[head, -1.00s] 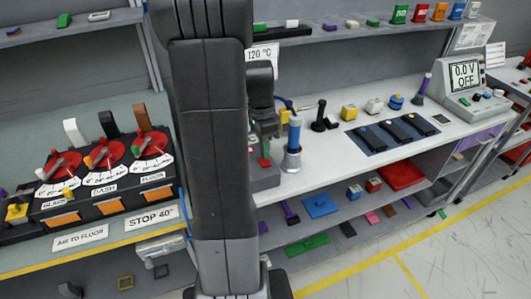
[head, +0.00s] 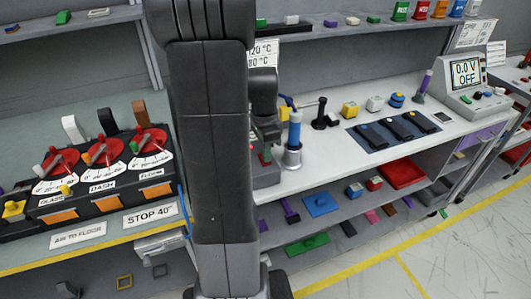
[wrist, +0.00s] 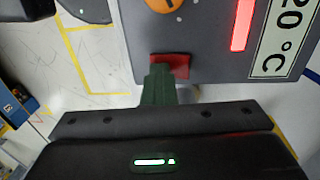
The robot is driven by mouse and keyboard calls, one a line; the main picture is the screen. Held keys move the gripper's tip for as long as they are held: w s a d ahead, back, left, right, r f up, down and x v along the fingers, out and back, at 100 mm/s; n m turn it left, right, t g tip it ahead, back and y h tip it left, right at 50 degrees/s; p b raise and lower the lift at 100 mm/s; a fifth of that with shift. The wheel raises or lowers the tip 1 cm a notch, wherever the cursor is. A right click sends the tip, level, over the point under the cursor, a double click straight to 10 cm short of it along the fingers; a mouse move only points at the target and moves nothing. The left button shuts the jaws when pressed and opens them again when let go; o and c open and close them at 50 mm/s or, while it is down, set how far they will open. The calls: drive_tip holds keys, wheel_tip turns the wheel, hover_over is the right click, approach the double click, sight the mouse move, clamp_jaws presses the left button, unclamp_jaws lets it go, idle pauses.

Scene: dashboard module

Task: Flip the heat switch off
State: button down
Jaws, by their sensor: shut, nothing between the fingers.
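A grey box (wrist: 205,45) fills the upper part of the wrist view. It carries a red piece (wrist: 180,64) on its near edge, a lit red bar (wrist: 243,24) and an orange round part (wrist: 160,3). The red piece looks like the switch, but its label and position cannot be read. My gripper (wrist: 158,76) is shut and empty, its dark green fingertips at the red piece, covering part of it. I cannot tell if they touch. In the head view the grey box (head: 266,176) is partly hidden behind my arm.
A blue-handled tool in a metal holder (head: 293,140) stands just right of the box. A black lever stand (head: 320,115) is further right. A panel with red dials (head: 103,150) is at the left. A temperature sign (head: 263,54) is behind my arm.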

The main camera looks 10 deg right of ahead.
drive_tip(key=shift+w+a+f, duration=0.1)
drive_tip(key=shift+w+f, duration=0.05)
drive_tip(key=shift+w, duration=0.5)
drive_tip(key=shift+p, duration=0.3)
wheel_tip(320, 180, up, 14)
drive_tip(key=w+p, duration=0.1)
drive_tip(key=p, duration=0.1)
drive_tip(key=shift+w, duration=0.2)
drive_tip(key=shift+a, duration=0.1)
